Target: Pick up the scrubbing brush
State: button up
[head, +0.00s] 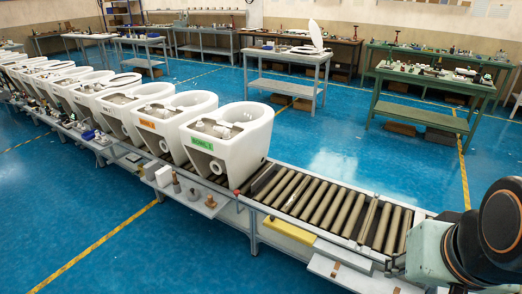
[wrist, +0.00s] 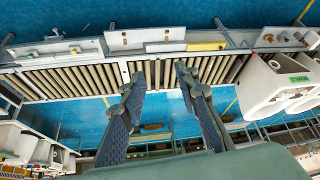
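No item can be identified for certain as the scrubbing brush. A small brown item (head: 211,202) and a brown upright item (head: 176,183) stand on the side shelf beside the front toilet. Another small brown item (head: 335,268) lies on the white side shelf nearer me; it seems to show in the wrist view too (wrist: 167,36). My gripper (wrist: 160,74) is open and empty, its two fingers wide apart over the rollers in the wrist view. In the head view my arm is at the right edge and the fingers are hidden.
White toilets (head: 229,137) stand in a row along the roller conveyor (head: 322,207); its near end is bare. A yellow block (head: 290,232) sits at the conveyor's near side. Cluttered green workbenches (head: 430,115) stand behind across open blue floor (head: 330,135).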

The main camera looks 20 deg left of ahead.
aim_at(210, 203)
jog(key=u, duration=1.25)
jog(key=i+j+z, duration=0.1)
jog(key=z, duration=0.25)
jog(key=i+j+z, duration=0.1)
jog(key=i+z, duration=0.2)
jog(key=i+j+z, duration=0.3)
jog(key=i+j, duration=0.2)
jog(key=j, duration=0.2)
jog(key=i+j, duration=0.3)
jog(key=i+j+z, duration=0.1)
jog(key=i+j, duration=0.2)
jog(key=j, duration=0.25)
jog(key=i+j, duration=0.25)
jog(key=j, duration=0.15)
jog(key=i+j, duration=0.3)
jog(key=j, duration=0.15)
jog(key=i+j+z, duration=0.1)
jog(key=i+j, duration=0.2)
jog(key=j, duration=0.15)
